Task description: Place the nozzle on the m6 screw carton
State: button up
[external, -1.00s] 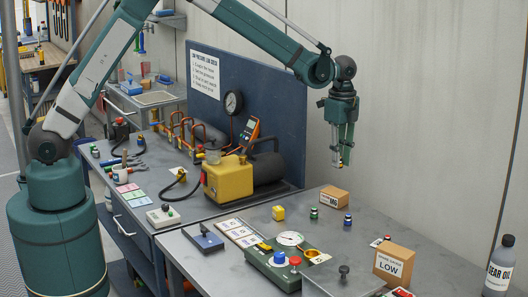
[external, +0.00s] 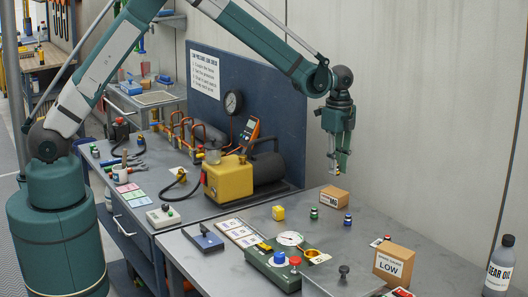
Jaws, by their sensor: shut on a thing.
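The M6 screw carton (external: 334,199) is a small brown box with a white label that looks to read M6, on the right bench near the wall. My gripper (external: 337,169) points down above the carton, with a visible gap between them. It is shut on a small brass-coloured piece (external: 337,173), which appears to be the nozzle. The fingers hide most of it, and its exact shape is too small to tell.
Several small coloured caps, including a green one (external: 314,214) and a blue one (external: 347,220), stand in front of the carton. A gauge box (external: 272,268) and a LOW carton (external: 394,263) are nearer the front.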

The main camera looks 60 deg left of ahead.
aim_at(335, 191)
jog(key=shift+f, duration=1.2)
jog(key=shift+f, duration=1.9)
jog(key=shift+f, duration=0.15)
jog(key=o, duration=0.9)
jog(key=shift+r, duration=0.25)
notch_tip(335, 191, up, 12)
jog(key=shift+f, duration=0.1)
